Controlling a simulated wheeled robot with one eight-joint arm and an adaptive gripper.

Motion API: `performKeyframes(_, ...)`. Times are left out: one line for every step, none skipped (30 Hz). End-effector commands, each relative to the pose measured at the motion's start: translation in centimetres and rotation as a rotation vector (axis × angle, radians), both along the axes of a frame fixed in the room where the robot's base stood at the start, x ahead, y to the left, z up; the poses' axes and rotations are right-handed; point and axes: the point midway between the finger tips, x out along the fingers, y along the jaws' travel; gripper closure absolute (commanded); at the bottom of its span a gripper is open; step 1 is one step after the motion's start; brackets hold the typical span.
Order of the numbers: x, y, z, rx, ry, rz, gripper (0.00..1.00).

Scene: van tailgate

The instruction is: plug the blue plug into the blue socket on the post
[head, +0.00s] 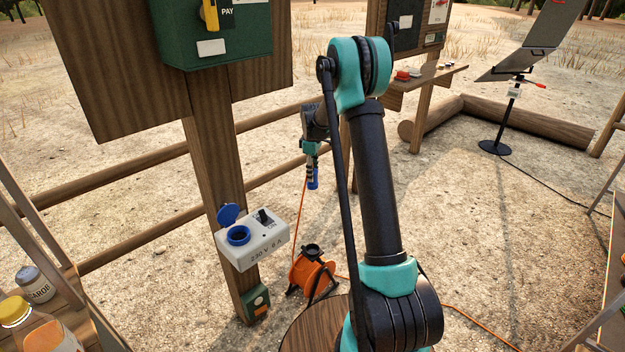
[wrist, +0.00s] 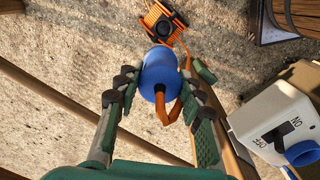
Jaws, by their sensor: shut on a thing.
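My gripper (head: 312,172) is shut on the blue plug (head: 314,183), which hangs below it with an orange cable. In the wrist view the blue plug (wrist: 160,72) sits between the two fingers of my gripper (wrist: 160,84). The blue socket (head: 238,235) is on a white box marked 230V on the wooden post (head: 213,150), with its blue lid (head: 229,214) raised. In the wrist view the blue socket (wrist: 303,153) shows at the right edge, next to an on/off switch. The plug is apart from the socket, behind it and to its right in the head view.
An orange cable reel (head: 312,272) stands on the ground right of the post. A green pay box (head: 215,40) is above the socket. Wooden rails (head: 130,175) run behind the post. A bottle (head: 25,320) and a can (head: 36,284) stand at lower left.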

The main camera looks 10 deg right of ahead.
Motion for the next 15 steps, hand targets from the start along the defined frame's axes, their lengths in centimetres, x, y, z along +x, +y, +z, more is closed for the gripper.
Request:
performKeyframes(0.0,0.0,0.6,0.000,0.000,0.000,0.96)
performKeyframes(0.0,0.0,0.9,0.000,0.000,0.000,0.96)
performKeyframes(0.0,0.0,1.4,0.000,0.000,0.000,0.96)
performKeyframes(0.0,0.0,1.7,0.000,0.000,0.000,0.96)
performKeyframes(0.0,0.0,2.0,0.000,0.000,0.000,0.96)
performKeyframes(0.0,0.0,2.5,0.000,0.000,0.000,0.96)
performKeyframes(0.0,0.0,2.8,0.000,0.000,0.000,0.96)
performKeyframes(0.0,0.0,3.1,0.000,0.000,0.000,0.96)
performKeyframes(0.0,0.0,3.5,0.000,0.000,0.000,0.96)
performKeyframes(-0.1,0.0,3.9,0.000,0.000,0.000,0.96)
performKeyframes(0.0,0.0,4.2,0.000,0.000,0.000,0.96)
performKeyframes(0.0,0.0,4.6,0.000,0.000,0.000,0.96)
performKeyframes(0.0,0.0,4.9,0.000,0.000,0.000,0.96)
performKeyframes(0.0,0.0,5.2,0.000,0.000,0.000,0.96)
performKeyframes(0.0,0.0,5.7,0.000,0.000,0.000,0.96)
